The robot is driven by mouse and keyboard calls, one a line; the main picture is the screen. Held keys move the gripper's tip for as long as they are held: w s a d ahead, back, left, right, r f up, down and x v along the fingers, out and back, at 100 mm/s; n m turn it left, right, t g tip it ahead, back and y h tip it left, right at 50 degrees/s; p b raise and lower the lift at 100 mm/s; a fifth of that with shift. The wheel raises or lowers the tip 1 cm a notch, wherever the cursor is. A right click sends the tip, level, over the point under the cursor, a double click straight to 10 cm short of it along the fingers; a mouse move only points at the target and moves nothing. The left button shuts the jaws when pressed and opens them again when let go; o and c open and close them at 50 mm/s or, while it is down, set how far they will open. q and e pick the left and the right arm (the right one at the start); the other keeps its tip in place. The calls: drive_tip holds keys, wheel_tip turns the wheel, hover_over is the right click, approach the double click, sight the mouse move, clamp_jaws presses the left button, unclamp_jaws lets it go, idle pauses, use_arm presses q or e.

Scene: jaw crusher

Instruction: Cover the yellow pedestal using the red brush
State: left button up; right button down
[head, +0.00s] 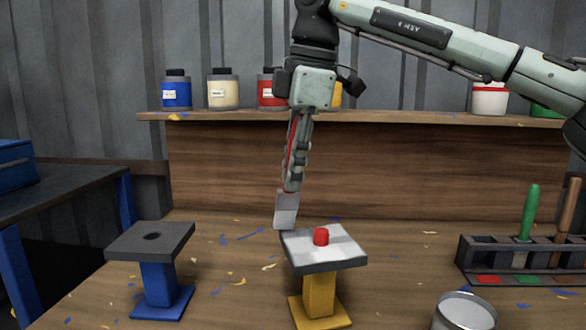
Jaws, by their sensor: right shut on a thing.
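My right gripper (295,178) points down from above at the centre, shut on the red brush. A strip of the brush's red handle (291,145) shows along the fingers; its pale, flat head (286,208) hangs below them. The yellow pedestal (319,294) has a yellow base and stem under a square dark-edged plate with a pale top. My left gripper is out of view.
A blue pedestal (158,285) with a hole in its grey top stands left. A rack (470,258) at right holds green-handled and brown-handled tools. A metal can (463,312) stands at the front right. Paint jars line the shelf (380,119) behind the gripper.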

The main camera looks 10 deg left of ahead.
drive_tip(key=shift+f, duration=0.35)
drive_tip(key=shift+d, duration=0.15)
drive_tip(key=shift+w+d, duration=1.65)
drive_tip(key=shift+d, duration=2.75)
drive_tip(key=shift+s+a+r, duration=0.1)
drive_tip(key=shift+s+a, duration=0.45)
drive_tip(key=shift+a, duration=1)
drive_tip(key=shift+s+a+f, duration=0.1)
drive_tip(key=shift+s+a, duration=0.45)
drive_tip(key=shift+a, duration=0.95)
drive_tip(key=shift+s+a+r, duration=0.1)
drive_tip(key=shift+s+a, duration=0.45)
drive_tip(key=shift+a, duration=1)
